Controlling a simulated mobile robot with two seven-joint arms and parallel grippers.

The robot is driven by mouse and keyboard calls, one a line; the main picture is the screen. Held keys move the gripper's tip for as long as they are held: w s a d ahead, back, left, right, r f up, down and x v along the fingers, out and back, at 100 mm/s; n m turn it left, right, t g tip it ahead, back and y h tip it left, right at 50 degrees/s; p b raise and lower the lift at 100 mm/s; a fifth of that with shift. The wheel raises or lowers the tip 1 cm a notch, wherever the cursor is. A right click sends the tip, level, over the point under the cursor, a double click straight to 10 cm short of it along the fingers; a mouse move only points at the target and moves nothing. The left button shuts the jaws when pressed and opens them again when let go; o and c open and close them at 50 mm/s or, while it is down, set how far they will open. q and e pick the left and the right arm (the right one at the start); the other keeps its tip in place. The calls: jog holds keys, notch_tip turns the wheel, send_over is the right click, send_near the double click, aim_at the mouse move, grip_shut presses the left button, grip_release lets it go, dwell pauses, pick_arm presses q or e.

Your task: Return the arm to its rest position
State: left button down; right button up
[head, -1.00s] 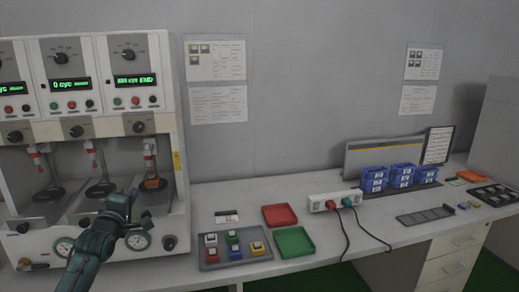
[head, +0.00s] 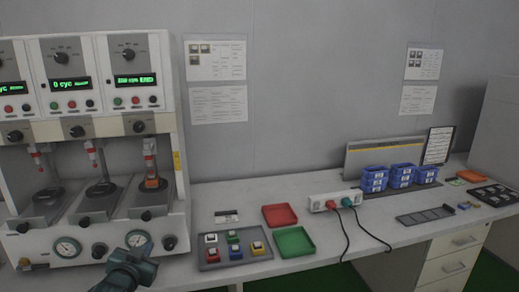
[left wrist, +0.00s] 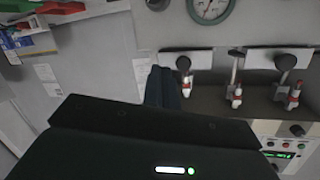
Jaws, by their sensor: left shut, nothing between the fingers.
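My left arm and gripper (head: 132,270) show at the bottom left of the head view, in front of the white test machine (head: 90,215) and below its gauges. The left gripper's dark fingers (left wrist: 165,88) are together and empty in the left wrist view. The machine shows upside down there, beyond the fingers. An orange-red block (head: 152,183) sits under the right-hand plunger of the machine, apart from my gripper. The display above that station is lit green. My right gripper is not in view.
A grey tray (head: 208,264) with several coloured switches lies right of the machine. Red (head: 280,215) and green (head: 294,241) trays and a white power strip (head: 334,201) with cables follow. Blue bins (head: 403,175) stand farther right. Bare bench lies between these things.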

pick_arm(q)
jog(key=s+d+f+g+h, duration=0.2)
jog(key=s+d+f, duration=0.6)
jog(key=s+f, duration=0.45)
jog(key=s+d+f+g, duration=0.1)
jog(key=s+d, duration=0.2)
jog(key=s, duration=0.7)
jog(key=s+d+f+g+h, duration=0.1)
jog(key=s+d, duration=0.3)
jog(key=s, duration=0.6)
jog(key=shift+s+d+f+n+g+h, duration=0.3)
jog(key=shift+f+g, duration=0.3)
jog(key=shift+f, duration=0.05)
